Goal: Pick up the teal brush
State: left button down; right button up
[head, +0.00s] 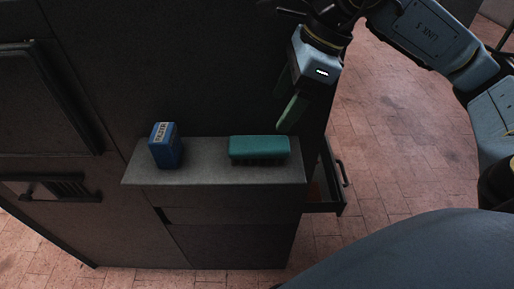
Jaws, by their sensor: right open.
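The teal brush (259,148) lies bristles down on the right part of a grey ledge (205,172). Its dark bristles show along its lower front edge. My right gripper (289,112) comes in from the upper right, above and just right of the brush. It is open and apart from the brush, and nothing shows between its fingers. One finger shows best; the other is partly hidden. My left gripper is not in the picture.
A blue box (166,146) with a pale label stands on the ledge's left part. A dark cabinet wall rises behind the ledge. An open drawer (325,184) with a handle sticks out right of the ledge. Brick-tiled floor (400,150) lies to the right.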

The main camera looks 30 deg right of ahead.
aim_at(259, 143)
jog(key=x, duration=1)
jog(key=shift+a+f, duration=0.35)
jog(key=shift+w+a+f, duration=0.15)
jog(key=shift+a+f, duration=0.05)
jog(key=shift+f, duration=0.3)
jog(key=shift+f+b, duration=0.15)
jog(key=shift+b, duration=0.4)
jog(key=c, duration=1.1)
